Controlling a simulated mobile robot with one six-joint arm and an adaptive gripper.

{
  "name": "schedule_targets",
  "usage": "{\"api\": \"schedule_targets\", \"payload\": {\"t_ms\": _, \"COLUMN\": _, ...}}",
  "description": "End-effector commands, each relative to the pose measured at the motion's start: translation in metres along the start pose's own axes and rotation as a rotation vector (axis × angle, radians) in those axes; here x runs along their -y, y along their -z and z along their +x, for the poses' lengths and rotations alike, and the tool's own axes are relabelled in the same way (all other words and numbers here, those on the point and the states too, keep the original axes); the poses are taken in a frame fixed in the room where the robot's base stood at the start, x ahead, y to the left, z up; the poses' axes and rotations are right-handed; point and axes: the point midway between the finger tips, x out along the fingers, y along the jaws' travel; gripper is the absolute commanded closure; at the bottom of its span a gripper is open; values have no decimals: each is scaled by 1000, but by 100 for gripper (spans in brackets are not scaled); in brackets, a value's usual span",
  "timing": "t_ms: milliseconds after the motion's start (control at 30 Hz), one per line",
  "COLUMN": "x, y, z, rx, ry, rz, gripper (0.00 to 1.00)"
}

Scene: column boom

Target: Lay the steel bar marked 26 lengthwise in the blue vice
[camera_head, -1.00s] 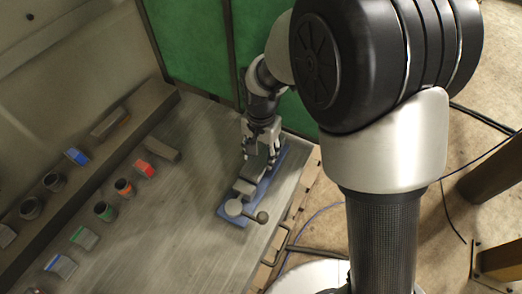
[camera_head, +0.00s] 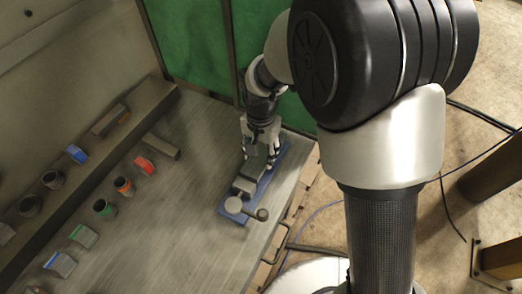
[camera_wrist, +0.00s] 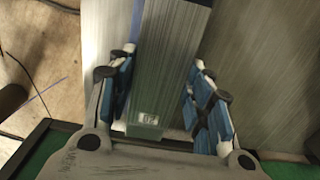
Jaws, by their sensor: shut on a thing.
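My gripper (camera_head: 262,141) is over the far end of the blue vice (camera_head: 232,217) in the head view, its fingers pointing down. In the wrist view my gripper (camera_wrist: 162,100) is shut on a long grey-green steel bar (camera_wrist: 165,75) between its blue finger pads. A small white label is on the bar's near end; its number is too small to read surely. The head view barely shows the bar between the fingers, at the vice's jaws. I cannot tell whether it rests on the vice. The vice's round grey part and handle are at its near end.
The grey bench (camera_head: 165,235) is clear left of the vice. Further left are red (camera_head: 144,166), orange, green and blue-marked pieces and dark cylinders, some on a raised ledge (camera_head: 85,172). Green panels (camera_head: 185,45) stand behind. The bench edge is close right of the vice.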

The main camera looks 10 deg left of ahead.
Motion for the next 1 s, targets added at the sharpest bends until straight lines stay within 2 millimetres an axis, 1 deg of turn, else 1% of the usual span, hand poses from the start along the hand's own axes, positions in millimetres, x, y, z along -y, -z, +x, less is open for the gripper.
{"api": "schedule_targets", "payload": {"t_ms": 133, "x": 0, "y": 0, "z": -1, "rx": -1, "ry": 1, "rz": 0, "gripper": 95}}
{"api": "schedule_targets", "payload": {"t_ms": 167, "x": 0, "y": 0, "z": -1, "rx": -1, "ry": 1, "rz": 0, "gripper": 52}}
{"api": "schedule_targets", "payload": {"t_ms": 400, "x": 0, "y": 0, "z": 0, "rx": 0, "ry": 0, "rz": 0, "gripper": 36}}
{"api": "schedule_targets", "payload": {"t_ms": 500, "x": 0, "y": 0, "z": 0, "rx": 0, "ry": 0, "rz": 0, "gripper": 30}}
{"api": "schedule_targets", "payload": {"t_ms": 833, "x": 0, "y": 0, "z": -2, "rx": 1, "ry": -1, "rz": 0, "gripper": 30}}
{"api": "schedule_targets", "payload": {"t_ms": 933, "x": 0, "y": 0, "z": -10, "rx": -1, "ry": 1, "rz": 0, "gripper": 30}}
{"api": "schedule_targets", "payload": {"t_ms": 1000, "x": 1, "y": 1, "z": -22, "rx": -3, "ry": 3, "rz": 0, "gripper": 30}}
